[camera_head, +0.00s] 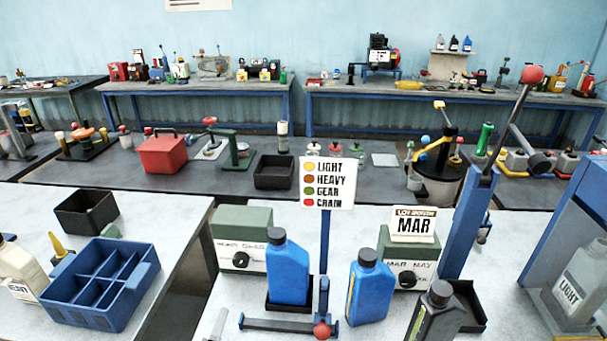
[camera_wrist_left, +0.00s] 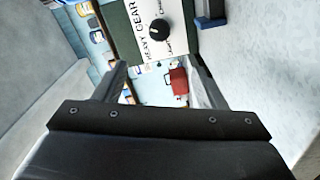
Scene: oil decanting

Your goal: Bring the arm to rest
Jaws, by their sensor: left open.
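My left gripper (camera_wrist_left: 160,80) is open in the left wrist view, with nothing between its fingers. Beyond the fingers is the green-and-white selector box (camera_wrist_left: 155,30) with a black knob and the words HEAVY GEAR. In the head view only a small pale tip of my left gripper (camera_head: 217,324) shows at the bottom edge, in front of the same selector box (camera_head: 242,240). It is left of the blue bottle (camera_head: 288,268) standing in a black tray and apart from it. The rest of my left arm is out of the head view. My right gripper is in neither view.
A second blue bottle (camera_head: 370,290) and a dark bottle (camera_head: 437,312) stand to the right. A blue divided crate (camera_head: 100,320) and black bin (camera_head: 87,212) are at left. A blue post holds the colour sign (camera_head: 327,184). A lever press (camera_head: 470,225) stands at right.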

